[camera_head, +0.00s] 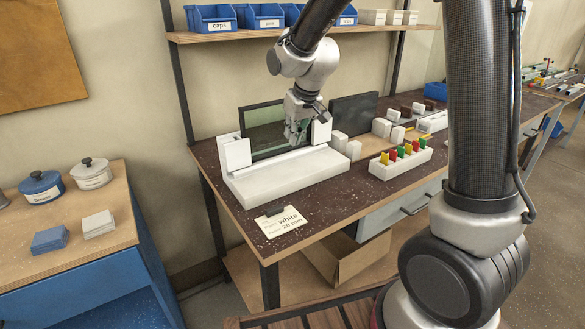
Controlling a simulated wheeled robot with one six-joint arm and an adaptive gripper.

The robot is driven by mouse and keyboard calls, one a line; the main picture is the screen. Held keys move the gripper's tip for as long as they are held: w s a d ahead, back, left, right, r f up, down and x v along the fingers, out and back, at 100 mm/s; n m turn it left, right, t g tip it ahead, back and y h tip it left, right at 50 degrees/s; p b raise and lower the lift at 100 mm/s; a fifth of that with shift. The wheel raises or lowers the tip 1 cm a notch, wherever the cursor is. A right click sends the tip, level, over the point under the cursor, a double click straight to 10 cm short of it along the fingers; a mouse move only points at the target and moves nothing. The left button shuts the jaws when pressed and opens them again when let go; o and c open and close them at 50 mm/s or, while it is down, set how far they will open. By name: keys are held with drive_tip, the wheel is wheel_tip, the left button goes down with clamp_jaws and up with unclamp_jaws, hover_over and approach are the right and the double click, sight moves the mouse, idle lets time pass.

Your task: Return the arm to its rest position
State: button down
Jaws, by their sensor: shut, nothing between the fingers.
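My arm reaches across the right side of the head view and bends down from the top. My gripper (293,136) points down over the white clamp fixture (285,178) on the bench. It is shut and holds nothing. It overlaps the dark-framed green panel (263,130) standing upright at the back of the fixture. I cannot tell whether the fingertips touch the panel or the fixture.
A dark panel (354,113) and white blocks (381,128) stand right of the fixture. A white rack (400,165) holds several coloured pieces. A label card (283,222) lies at the bench's front. A shelf (230,36) with blue bins (211,18) hangs above. A cardboard box (345,257) sits below.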

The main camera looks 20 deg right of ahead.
drive_tip(key=s, duration=0.1)
drive_tip(key=s+d+f+g, duration=0.1)
drive_tip(key=s, duration=0.1)
drive_tip(key=s+f+g, duration=0.1)
drive_tip(key=s, duration=0.1)
drive_tip(key=shift+s+d+f+h, duration=0.1)
drive_tip(key=shift+s+d+h, duration=0.05)
drive_tip(key=shift+d+h, duration=0.2)
drive_tip(key=s+d+r+m, duration=0.1)
drive_tip(key=s+d+r, duration=0.3)
drive_tip(key=s, duration=0.4)
drive_tip(key=s+d+r+m+t, duration=0.1)
drive_tip(key=s+d+r, duration=0.3)
drive_tip(key=s, duration=0.5)
drive_tip(key=s+d+r+m, duration=0.1)
drive_tip(key=s+d+r, duration=0.3)
drive_tip(key=s+d, duration=0.2)
drive_tip(key=s, duration=0.2)
drive_tip(key=shift+s+d+r+m+t+h, duration=0.3)
drive_tip(key=shift+s+t+h, duration=0.05)
drive_tip(key=shift+t, duration=0.05)
